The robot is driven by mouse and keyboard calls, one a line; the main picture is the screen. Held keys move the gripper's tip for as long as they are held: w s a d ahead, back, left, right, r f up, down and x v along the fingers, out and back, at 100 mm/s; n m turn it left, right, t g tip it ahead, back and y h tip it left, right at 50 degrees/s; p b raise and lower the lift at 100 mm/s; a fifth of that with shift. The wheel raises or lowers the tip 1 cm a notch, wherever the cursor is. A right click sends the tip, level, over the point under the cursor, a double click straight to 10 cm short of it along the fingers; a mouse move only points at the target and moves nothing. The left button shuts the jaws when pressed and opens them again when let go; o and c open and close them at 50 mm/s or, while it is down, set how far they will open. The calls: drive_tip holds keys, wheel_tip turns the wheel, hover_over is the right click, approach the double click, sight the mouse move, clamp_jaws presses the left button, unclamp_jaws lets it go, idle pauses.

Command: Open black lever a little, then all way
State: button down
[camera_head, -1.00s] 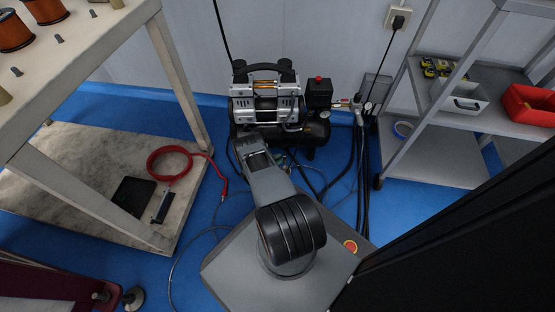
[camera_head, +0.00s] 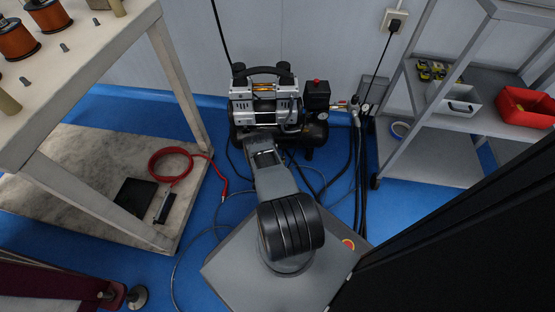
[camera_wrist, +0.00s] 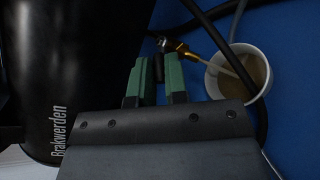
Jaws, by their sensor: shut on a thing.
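The black lever (camera_wrist: 158,68) shows as a small dark piece between the green fingertips of my gripper (camera_wrist: 155,82) in the wrist view. My gripper is shut on it. A brass valve fitting (camera_wrist: 184,51) with a dark hose end lies just beyond the fingertips, to the right. In the head view the compressor (camera_head: 265,105) stands against the wall, and my arm hides the lever and the fingertips. How far the lever is turned cannot be told.
A white cup (camera_wrist: 212,86) with brownish contents stands right of the fingers, with a thin tube running into it. Dark hoses (camera_head: 362,170) hang right of the compressor. A table (camera_head: 75,95) stands left and a shelf (camera_head: 430,160) right. A red hose (camera_head: 155,158) lies at left.

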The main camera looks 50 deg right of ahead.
drive_tip(key=shift+s+n+t+y, duration=0.25)
drive_tip(key=shift+n+t+y, duration=0.1)
drive_tip(key=shift+n+t, duration=0.25)
drive_tip(key=shift+s+n+t+y, duration=0.2)
drive_tip(key=shift+n+t+y, duration=0.15)
drive_tip(key=shift+n+t, duration=0.25)
drive_tip(key=shift+t, duration=0.3)
drive_tip(key=c, duration=1.1)
unclamp_jaws()
drive_tip(key=shift+c, duration=0.2)
drive_tip(key=shift+d, duration=0.1)
drive_tip(key=shift+f, duration=0.1)
